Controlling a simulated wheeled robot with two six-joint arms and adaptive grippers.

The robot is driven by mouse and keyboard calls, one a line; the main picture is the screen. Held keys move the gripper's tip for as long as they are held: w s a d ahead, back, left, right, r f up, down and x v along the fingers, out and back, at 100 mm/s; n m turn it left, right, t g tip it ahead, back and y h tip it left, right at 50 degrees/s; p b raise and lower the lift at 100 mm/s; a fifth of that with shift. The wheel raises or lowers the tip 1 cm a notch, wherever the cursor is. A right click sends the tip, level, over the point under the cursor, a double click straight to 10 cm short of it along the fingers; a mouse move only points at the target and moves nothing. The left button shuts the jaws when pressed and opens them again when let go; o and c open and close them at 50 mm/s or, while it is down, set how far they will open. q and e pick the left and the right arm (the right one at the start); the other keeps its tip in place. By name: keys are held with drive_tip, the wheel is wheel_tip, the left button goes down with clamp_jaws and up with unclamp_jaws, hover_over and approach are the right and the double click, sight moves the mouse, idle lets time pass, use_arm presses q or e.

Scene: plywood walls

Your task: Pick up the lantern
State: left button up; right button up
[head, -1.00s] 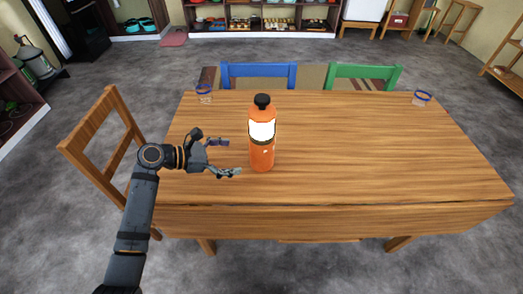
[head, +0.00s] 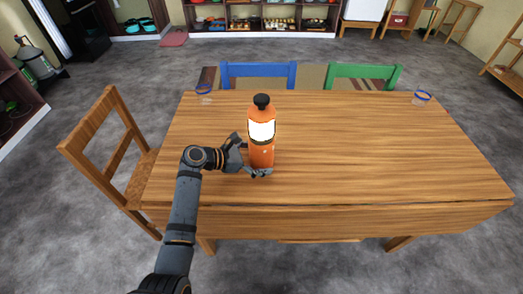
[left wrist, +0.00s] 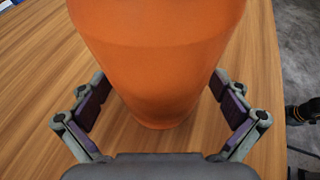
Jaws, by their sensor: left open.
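The lantern (head: 262,154) is orange with a bright white band and a black cap. It stands upright on the wooden table (head: 360,150), left of the table's middle. My left gripper (head: 254,160) is at its lower body, coming from the left. In the left wrist view the lantern's orange body (left wrist: 158,60) fills the middle, between the two open fingers of my left gripper (left wrist: 163,105). A gap shows between each finger pad and the body. The lantern's top is out of the wrist view. My right gripper is not in view.
A wooden chair (head: 115,150) is at the left side. A blue chair (head: 258,72) and a green chair (head: 364,74) stand behind. The table's right half is mostly clear.

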sight(262, 135)
use_arm(q)
drive_tip(key=shift+c, duration=0.4)
drive_tip(key=shift+r, duration=0.1)
drive_tip(key=c, duration=1.6)
wheel_tip(262, 135, up, 10)
drive_tip(key=shift+f, duration=0.1)
wheel_tip(262, 135, down, 7)
drive_tip(key=shift+r, duration=0.1)
